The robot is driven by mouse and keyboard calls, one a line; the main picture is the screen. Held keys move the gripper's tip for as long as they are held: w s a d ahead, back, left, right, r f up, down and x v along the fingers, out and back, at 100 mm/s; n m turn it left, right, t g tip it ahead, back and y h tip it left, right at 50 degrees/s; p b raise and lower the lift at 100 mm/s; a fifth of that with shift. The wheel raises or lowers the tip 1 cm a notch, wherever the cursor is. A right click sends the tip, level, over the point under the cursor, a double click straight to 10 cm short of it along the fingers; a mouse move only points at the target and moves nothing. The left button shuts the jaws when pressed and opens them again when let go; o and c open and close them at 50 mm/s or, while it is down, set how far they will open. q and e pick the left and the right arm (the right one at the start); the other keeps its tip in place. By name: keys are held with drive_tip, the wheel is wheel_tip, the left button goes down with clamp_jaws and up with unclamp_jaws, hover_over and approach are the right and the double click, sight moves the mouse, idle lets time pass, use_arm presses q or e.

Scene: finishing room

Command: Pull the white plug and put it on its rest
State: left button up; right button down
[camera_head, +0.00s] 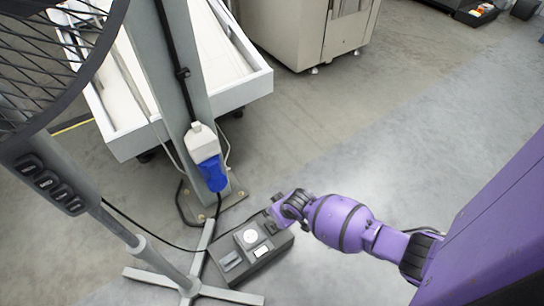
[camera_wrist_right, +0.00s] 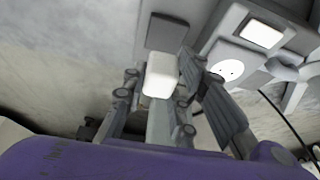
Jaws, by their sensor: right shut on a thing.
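My right gripper (camera_head: 273,214) is at the far edge of a dark grey box (camera_head: 279,243) on the floor. In the right wrist view, its fingers (camera_wrist_right: 160,92) are shut on the white plug (camera_wrist_right: 160,74), which looks like a pale rounded block. A white round socket face (camera_wrist_right: 227,70) with small dark holes is to the right, apart from the plug; it shows in the head view too (camera_head: 250,236). A dark square pad (camera_wrist_right: 166,32) lies just beyond the plug; I cannot tell whether they touch. The plug is hidden in the head view. My left gripper is out of view.
A blue connector (camera_head: 213,174) hangs below a white housing (camera_head: 201,142) on the grey post (camera_head: 187,80). A fan stand (camera_head: 190,275) and black cable (camera_head: 140,226) are left of the box. Open floor (camera_head: 400,140) lies to the right.

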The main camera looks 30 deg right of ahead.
drive_tip(key=shift+d+f, duration=0.1)
idle(0.5)
drive_tip(key=shift+a+f+b, duration=0.15)
drive_tip(key=shift+f+b, duration=0.55)
drive_tip(key=shift+f, duration=0.45)
drive_tip(key=shift+a+f+b, duration=0.1)
drive_tip(key=shift+f+b, duration=0.6)
drive_tip(key=shift+f, duration=0.45)
drive_tip(key=c, duration=1.3)
unclamp_jaws()
drive_tip(key=shift+c, duration=0.2)
drive_tip(key=shift+r, duration=0.1)
drive_tip(key=v, duration=1.2)
